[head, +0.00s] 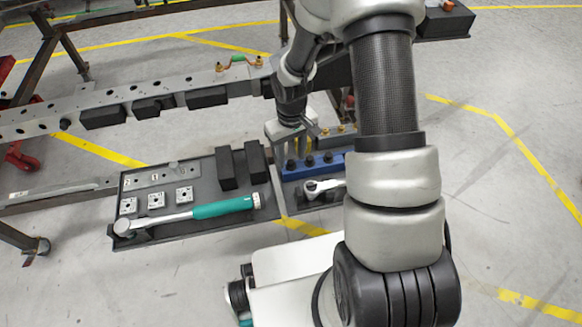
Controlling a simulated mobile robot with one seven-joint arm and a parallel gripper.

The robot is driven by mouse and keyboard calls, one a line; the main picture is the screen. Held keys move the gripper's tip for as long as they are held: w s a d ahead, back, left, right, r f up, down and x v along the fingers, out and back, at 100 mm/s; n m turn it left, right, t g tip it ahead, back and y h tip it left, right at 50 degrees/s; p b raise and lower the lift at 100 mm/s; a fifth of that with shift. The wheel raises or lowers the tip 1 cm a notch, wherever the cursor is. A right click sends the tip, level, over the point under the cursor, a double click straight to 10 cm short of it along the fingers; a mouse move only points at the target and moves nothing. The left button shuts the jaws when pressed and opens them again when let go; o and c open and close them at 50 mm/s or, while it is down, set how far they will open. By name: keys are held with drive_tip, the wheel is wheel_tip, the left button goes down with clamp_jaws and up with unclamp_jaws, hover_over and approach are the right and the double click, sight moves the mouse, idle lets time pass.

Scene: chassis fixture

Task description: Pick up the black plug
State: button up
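Another small black round piece (65,124) sits at the side of the long metal rail. I cannot tell which piece is the named plug. My gripper (301,146) points down just behind the blue rack, close to the left plugs. Its fingers are small and partly hidden, so I cannot tell whether they are open or hold anything.
A dark tray (150,179) left of the rack holds a teal-handled torque wrench (222,207), black blocks (225,168) and metal plates. The perforated rail (40,120) runs behind. My arm hides the rack's right side.

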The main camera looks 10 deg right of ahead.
wheel_tip(320, 180, down, 2)
clamp_jaws()
drive_tip(key=shift+r, duration=0.1)
wheel_tip(320, 180, up, 10)
drive_tip(key=p, duration=0.2)
drive_tip(key=shift+p, duration=0.4)
idle(0.3)
wheel_tip(320, 180, up, 5)
drive_tip(key=p, duration=0.4)
hover_over(291, 162)
idle(0.3)
